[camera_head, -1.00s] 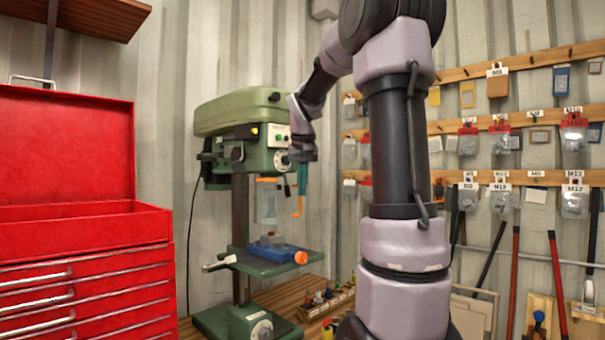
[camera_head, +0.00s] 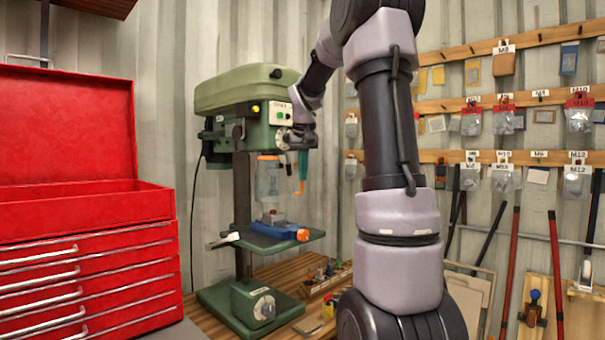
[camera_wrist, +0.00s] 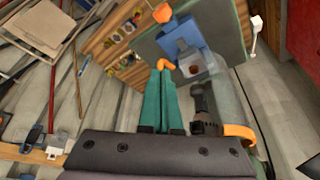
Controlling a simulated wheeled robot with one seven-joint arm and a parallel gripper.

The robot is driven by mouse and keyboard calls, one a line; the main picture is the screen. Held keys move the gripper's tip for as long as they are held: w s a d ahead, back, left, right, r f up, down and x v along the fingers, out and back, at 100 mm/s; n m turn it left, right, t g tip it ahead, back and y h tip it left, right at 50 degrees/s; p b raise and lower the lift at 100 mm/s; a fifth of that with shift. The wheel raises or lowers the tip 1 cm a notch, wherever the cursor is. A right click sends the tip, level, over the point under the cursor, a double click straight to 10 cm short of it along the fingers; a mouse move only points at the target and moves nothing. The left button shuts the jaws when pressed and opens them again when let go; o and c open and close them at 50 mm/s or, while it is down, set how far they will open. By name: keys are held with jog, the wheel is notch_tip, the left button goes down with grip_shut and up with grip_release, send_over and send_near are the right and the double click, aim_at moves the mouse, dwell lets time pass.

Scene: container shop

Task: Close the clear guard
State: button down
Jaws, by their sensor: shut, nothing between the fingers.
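The clear guard (camera_head: 267,182) is a see-through sleeve with an orange top edge, hanging below the head of the green drill press (camera_head: 245,92). I cannot tell how far it is swung round. My gripper (camera_head: 301,190) points down just to the right of the guard, with teal fingers shut and orange at their tips. A small gap shows between them in the head view. In the wrist view, my gripper (camera_wrist: 165,64) reaches toward the blue vise (camera_wrist: 184,42). An orange curved part (camera_wrist: 240,131) lies right of the fingers, probably the guard's edge.
The blue vise (camera_head: 280,231) with an orange handle end sits on the press table (camera_head: 256,241) below the guard. A red tool chest (camera_head: 90,215) stands at the left. A small parts rack (camera_head: 325,280) lies on the bench. Pegboard rails with bags fill the right wall.

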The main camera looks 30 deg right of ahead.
jog(key=w+d+n+y, duration=0.2)
jog(key=w+d+n, duration=0.2)
jog(key=w, duration=0.3)
jog(key=shift+w+d+n, duration=0.3)
jog(key=shift+n, duration=0.2)
dwell(0.3)
jog(key=shift+s, duration=0.1)
dwell(0.3)
